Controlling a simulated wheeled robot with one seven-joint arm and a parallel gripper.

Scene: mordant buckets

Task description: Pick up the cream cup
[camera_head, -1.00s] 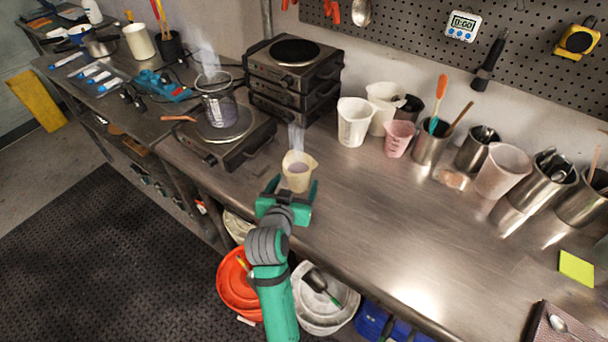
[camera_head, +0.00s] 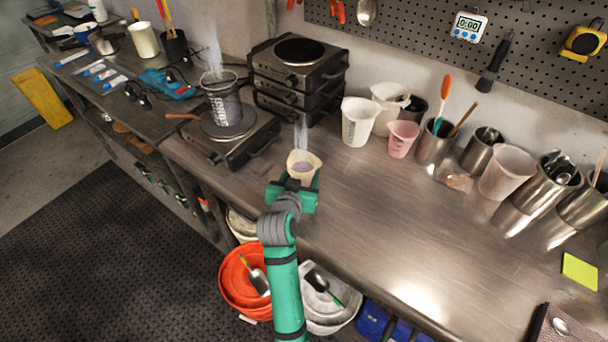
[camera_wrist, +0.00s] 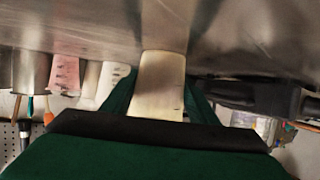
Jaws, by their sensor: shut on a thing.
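The cream cup (camera_head: 304,166) stands upright near the front edge of the steel bench, with a pale purple liquid inside and steam rising from it. My green gripper (camera_head: 296,184) is shut on it from the front, a finger at each side. The wrist view also shows the cream cup (camera_wrist: 162,85) between the fingers of my gripper (camera_wrist: 158,98), with its base close to the steel surface. I cannot tell whether the base touches the bench. The gripper hides the cup's lower front in the head view.
A hot plate (camera_head: 228,148) with a steaming beaker (camera_head: 222,103) is to the left. Stacked hot plates (camera_head: 300,75) stand behind. White cups (camera_head: 358,122), a pink cup (camera_head: 402,138) and steel containers (camera_head: 434,146) line the back right. The bench's middle right is clear. Buckets (camera_head: 240,285) sit below.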

